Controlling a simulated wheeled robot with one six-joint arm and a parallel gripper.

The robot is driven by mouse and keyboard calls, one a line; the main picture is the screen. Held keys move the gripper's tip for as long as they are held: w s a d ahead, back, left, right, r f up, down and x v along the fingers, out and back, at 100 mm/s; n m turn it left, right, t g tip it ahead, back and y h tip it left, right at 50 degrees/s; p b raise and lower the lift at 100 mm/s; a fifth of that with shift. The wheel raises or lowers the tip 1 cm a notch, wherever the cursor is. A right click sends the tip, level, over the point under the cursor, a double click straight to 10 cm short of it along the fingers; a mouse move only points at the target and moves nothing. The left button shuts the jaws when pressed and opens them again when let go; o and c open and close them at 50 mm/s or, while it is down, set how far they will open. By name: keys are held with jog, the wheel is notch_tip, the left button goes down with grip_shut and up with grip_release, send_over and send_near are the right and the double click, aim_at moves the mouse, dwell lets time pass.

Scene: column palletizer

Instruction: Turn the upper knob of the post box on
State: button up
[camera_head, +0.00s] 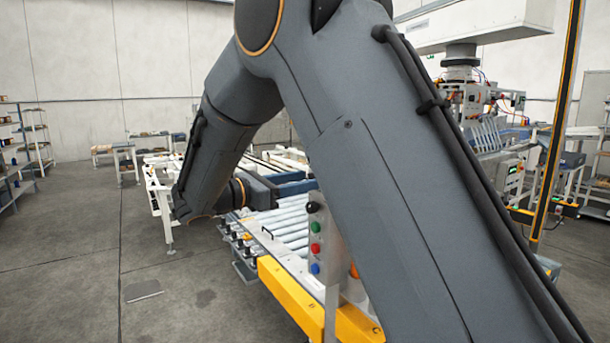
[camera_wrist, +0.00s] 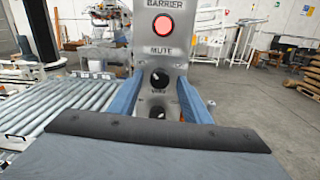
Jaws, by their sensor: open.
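The grey post box (camera_wrist: 186,48) fills the upper middle of the wrist view. It carries a lit red lamp between the words BARRIER and MUTE. The upper knob (camera_wrist: 160,78) is black with a white pointer mark, below MUTE. A second dark knob (camera_wrist: 158,112) sits under it, partly hidden by the dark edge of my gripper body. My gripper (camera_wrist: 161,78) is open, with one blue finger on each side of the upper knob in the picture. I see a gap between each finger and the knob. I cannot tell how far the fingertips are from the panel.
In the head view a grey panel (camera_head: 317,230) with a black knob and coloured buttons stands by the roller conveyor (camera_head: 290,222) and a yellow guard (camera_head: 285,290). My arm hides much of the middle. Open floor (camera_head: 80,250) lies at left.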

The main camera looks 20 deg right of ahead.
jog(key=shift+w+d, duration=0.15)
jog(key=shift+d, duration=0.35)
jog(key=c, duration=1)
jog(key=shift+c, duration=0.2)
jog(key=shift+f+m, duration=0.1)
jog(key=shift+m, duration=0.2)
jog(key=m+b, duration=1.5)
jog(key=b, duration=0.4)
jog(key=shift+m+g, duration=0.3)
jog(key=shift+b, duration=0.3)
